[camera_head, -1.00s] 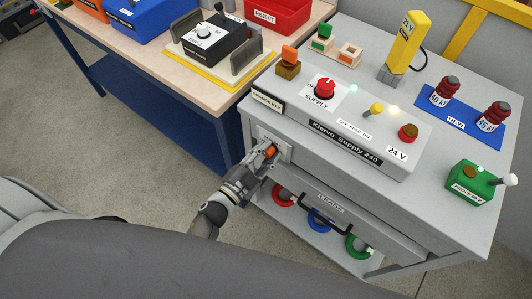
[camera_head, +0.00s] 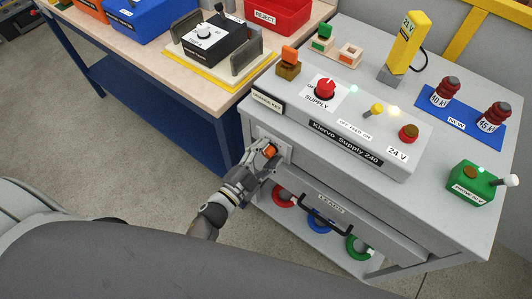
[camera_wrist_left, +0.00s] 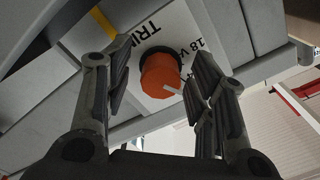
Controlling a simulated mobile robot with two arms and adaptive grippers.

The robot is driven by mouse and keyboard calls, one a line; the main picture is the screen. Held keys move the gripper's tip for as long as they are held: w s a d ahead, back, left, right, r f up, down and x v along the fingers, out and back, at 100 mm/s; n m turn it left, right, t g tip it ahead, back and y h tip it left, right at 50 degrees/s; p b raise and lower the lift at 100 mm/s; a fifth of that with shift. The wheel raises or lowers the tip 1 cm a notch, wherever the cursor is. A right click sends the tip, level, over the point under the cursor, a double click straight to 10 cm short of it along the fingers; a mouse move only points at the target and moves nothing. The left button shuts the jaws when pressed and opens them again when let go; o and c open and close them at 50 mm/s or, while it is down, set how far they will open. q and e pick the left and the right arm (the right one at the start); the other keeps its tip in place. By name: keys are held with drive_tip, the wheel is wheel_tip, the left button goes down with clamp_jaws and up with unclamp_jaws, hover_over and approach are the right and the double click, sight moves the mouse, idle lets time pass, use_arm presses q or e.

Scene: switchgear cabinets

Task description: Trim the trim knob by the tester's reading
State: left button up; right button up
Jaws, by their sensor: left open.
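The orange trim knob (camera_head: 270,151) sits on a white plate on the cabinet's front face. The yellow tester (camera_head: 403,45) stands on the cabinet top with a reading that looks like "21 V". My right gripper is not in view.
On the cabinet top are a red supply knob (camera_head: 325,88), a yellow toggle (camera_head: 376,109), a red 24 V button (camera_head: 408,132) and a green box (camera_head: 471,182). The LEADS drawer handle (camera_head: 325,215) juts out below my left gripper. A workbench (camera_head: 130,60) stands at left.

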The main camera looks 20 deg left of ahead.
use_arm(q)
drive_tip(key=v, duration=1.2)
idle(0.3)
